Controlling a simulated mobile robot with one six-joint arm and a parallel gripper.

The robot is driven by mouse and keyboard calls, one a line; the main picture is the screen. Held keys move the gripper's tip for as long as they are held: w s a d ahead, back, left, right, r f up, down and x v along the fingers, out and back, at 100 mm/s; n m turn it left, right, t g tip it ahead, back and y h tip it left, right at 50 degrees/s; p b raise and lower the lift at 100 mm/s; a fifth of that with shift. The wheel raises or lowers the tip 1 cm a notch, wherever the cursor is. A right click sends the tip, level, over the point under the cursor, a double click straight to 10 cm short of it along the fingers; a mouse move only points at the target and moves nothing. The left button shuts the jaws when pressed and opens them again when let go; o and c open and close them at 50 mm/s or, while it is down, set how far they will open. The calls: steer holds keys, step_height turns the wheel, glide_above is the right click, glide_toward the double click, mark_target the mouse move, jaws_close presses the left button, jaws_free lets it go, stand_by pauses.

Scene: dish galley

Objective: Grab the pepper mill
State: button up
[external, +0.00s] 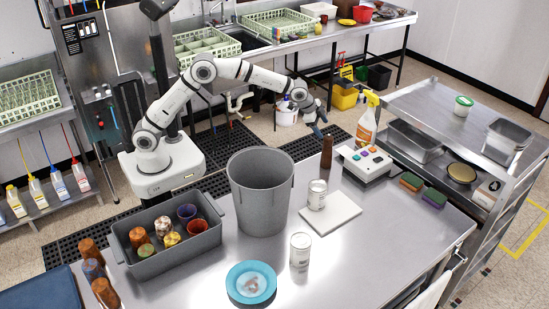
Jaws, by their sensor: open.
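A slim dark brown upright thing, which looks like the pepper mill (327,154), stands on the steel table behind the white board and left of the white button box. My gripper (319,130) is open and empty, pointing down close above and slightly left of the mill's top. I cannot tell from this one view whether the fingers touch it. The mill's lower end is partly hidden.
A tall grey bin (260,195) stands left of the mill. A can (317,194) is on the white board (340,213). The button box (365,163) and a spray bottle (367,122) are close on the right. The table's front right is clear.

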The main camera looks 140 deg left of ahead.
mark_target(329, 138)
steer(key=p+x, duration=0.3)
steer(key=x, duration=0.4)
steer(key=shift+w+a+f, duration=0.1)
steer(key=shift+w+f, duration=0.05)
steer(key=shift+f, duration=0.1)
steer(key=c, duration=1.5)
